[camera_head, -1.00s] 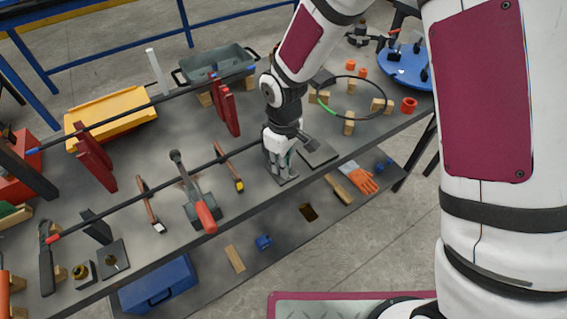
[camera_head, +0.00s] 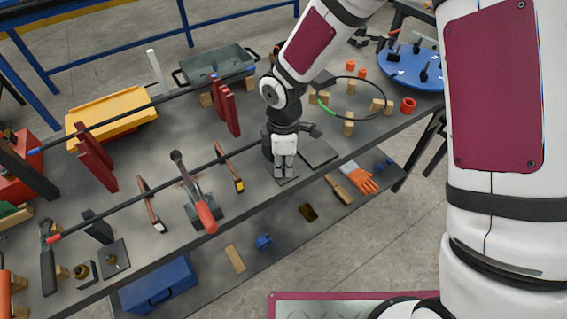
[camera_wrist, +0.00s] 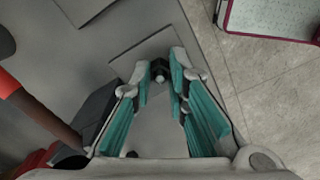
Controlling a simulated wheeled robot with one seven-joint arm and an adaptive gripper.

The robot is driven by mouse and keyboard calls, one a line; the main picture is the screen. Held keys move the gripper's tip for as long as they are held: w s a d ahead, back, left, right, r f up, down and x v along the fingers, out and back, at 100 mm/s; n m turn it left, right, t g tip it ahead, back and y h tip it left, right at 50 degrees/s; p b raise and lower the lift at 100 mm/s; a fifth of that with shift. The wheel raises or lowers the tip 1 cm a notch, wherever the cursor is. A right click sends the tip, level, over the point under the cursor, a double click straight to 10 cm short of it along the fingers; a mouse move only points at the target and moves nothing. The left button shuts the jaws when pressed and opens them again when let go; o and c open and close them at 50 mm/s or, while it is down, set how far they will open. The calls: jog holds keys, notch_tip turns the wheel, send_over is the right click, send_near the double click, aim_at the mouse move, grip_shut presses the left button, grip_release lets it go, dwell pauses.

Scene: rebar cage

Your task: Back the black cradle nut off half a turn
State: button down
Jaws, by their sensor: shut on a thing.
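My gripper (camera_head: 285,168) points down at the front edge of the grey bench, over a small square grey plate (camera_head: 288,180). In the wrist view, my gripper (camera_wrist: 160,68) has its two teal-padded fingers closed in on the small black cradle nut (camera_wrist: 159,73), which sits between the fingertips. The plate (camera_wrist: 135,62) lies beneath them. In the head view the nut is hidden by the fingers. I cannot tell its turn angle or thread.
A red-handled toggle clamp (camera_head: 200,205) stands left of my gripper, with a long black bar (camera_head: 135,200) nearby. A dark flat plate (camera_head: 318,152) and a ring on wooden blocks (camera_head: 349,127) lie to the right. Orange gloves (camera_head: 360,178) lie on the lower shelf.

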aim_at(284, 168)
dwell(0.4)
jog(key=c, duration=1.6)
grip_release()
jog(key=shift+o, duration=0.2)
notch_tip(284, 168, up, 12)
jog(key=s+d+r+m+t+h+p, duration=0.1)
jog(key=s+d+r+m, duration=0.3)
jog(key=d+r, duration=0.25)
jog(key=s+d+r+m+t, duration=0.1)
jog(key=s+d+r+m, duration=0.3)
jog(key=d+r, duration=0.25)
jog(key=s+d+r+m, duration=0.2)
jog(key=s+m, duration=0.1)
jog(key=s, duration=0.1)
jog(key=s+d+r+m+t+p, duration=0.1)
jog(key=s+d+r+m, duration=0.1)
jog(key=s+m, duration=0.2)
jog(key=s+d+r+m+t+y, duration=0.1)
jog(key=s+d+r+m, duration=0.1)
jog(key=s, duration=0.4)
jog(key=shift+s+d+m, duration=0.2)
jog(key=shift+d+m, duration=0.4)
jog(key=shift+m, duration=0.2)
